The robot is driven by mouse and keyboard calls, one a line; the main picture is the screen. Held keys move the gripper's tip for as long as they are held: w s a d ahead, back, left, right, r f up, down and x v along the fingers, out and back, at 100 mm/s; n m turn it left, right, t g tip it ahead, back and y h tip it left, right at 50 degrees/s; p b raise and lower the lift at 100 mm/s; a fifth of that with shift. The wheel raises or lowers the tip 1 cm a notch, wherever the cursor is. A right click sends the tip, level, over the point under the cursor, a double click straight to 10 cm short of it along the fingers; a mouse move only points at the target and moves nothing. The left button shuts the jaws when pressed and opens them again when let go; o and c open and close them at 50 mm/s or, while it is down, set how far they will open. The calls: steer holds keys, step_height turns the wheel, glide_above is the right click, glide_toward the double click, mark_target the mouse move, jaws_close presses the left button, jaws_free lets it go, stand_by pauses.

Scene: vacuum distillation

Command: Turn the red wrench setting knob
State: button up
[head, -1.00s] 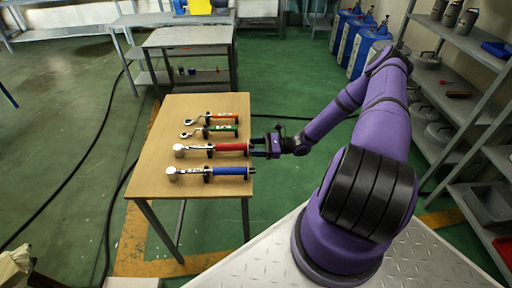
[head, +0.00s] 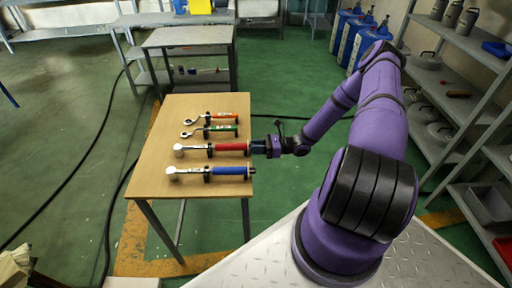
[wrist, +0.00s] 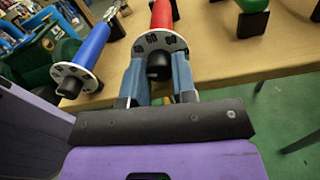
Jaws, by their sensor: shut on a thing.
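The red wrench (head: 230,147) lies on the table between the blue wrench (head: 229,170) and the green wrench (head: 222,128), its handle end at the table's right edge. In the wrist view its red handle (wrist: 163,14) ends in a pale disc with dark markings (wrist: 160,40) and a black setting knob (wrist: 159,66). My gripper (head: 258,147) meets this handle end from the right. In the wrist view the two blue fingers of my gripper (wrist: 158,80) are shut on the black knob, one on each side.
An orange wrench (head: 224,116) lies farthest back on the wooden table (head: 150,130). The blue wrench's disc (wrist: 76,78) is close left of my gripper in the wrist view. Shelves (head: 470,110) stand at the right.

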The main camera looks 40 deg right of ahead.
steer(key=m, duration=1.4)
steer(key=shift+s+t, duration=0.1)
steer(key=shift+t, duration=0.2)
steer(key=shift+m, duration=0.4)
steer(key=o, duration=0.9)
steer(key=v, duration=1)
steer(key=shift+s+d, duration=0.2)
steer(key=shift+d, duration=0.1)
